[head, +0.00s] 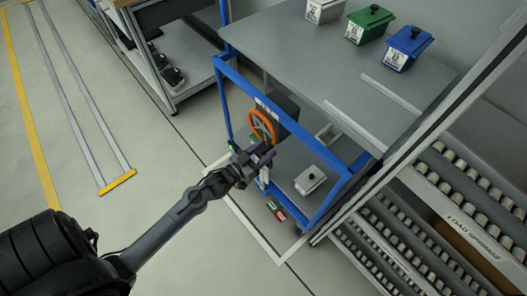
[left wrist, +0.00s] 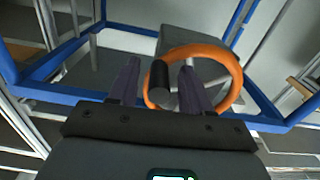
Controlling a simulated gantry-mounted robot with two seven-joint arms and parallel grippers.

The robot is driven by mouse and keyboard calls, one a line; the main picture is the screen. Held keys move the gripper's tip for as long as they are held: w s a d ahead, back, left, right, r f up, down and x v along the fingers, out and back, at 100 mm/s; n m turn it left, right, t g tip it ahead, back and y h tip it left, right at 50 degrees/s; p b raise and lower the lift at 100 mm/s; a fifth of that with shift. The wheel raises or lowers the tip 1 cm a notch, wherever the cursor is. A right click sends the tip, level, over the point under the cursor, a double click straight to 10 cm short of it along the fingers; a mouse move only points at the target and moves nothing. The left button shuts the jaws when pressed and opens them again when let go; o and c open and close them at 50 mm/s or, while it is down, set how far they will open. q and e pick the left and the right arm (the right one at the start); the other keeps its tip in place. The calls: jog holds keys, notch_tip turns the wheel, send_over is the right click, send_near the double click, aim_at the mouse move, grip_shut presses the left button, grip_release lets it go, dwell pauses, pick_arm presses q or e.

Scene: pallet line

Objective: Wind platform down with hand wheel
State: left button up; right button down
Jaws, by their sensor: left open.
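The orange hand wheel (head: 262,125) is mounted on a dark grey housing (head: 279,112) at the left side of the blue frame. It shows large in the left wrist view (left wrist: 236,84), with its dark cylindrical handle (left wrist: 161,82). My left gripper (head: 262,155) is open, just in front of the wheel's lower side. In the left wrist view its purple fingers (left wrist: 158,85) stand on either side of the handle; whether they touch it I cannot tell. The grey platform (head: 295,163) inside the blue frame carries a white lidded box (head: 310,180). My right gripper is out of view.
The blue frame (head: 222,98) surrounds the wheel and platform closely. A grey table (head: 290,55) behind holds white, green (head: 369,24) and blue (head: 408,48) bins. Roller racks (head: 455,190) stand at the right.

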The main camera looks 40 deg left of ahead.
pick_arm(q)
grip_shut()
dwell(0.3)
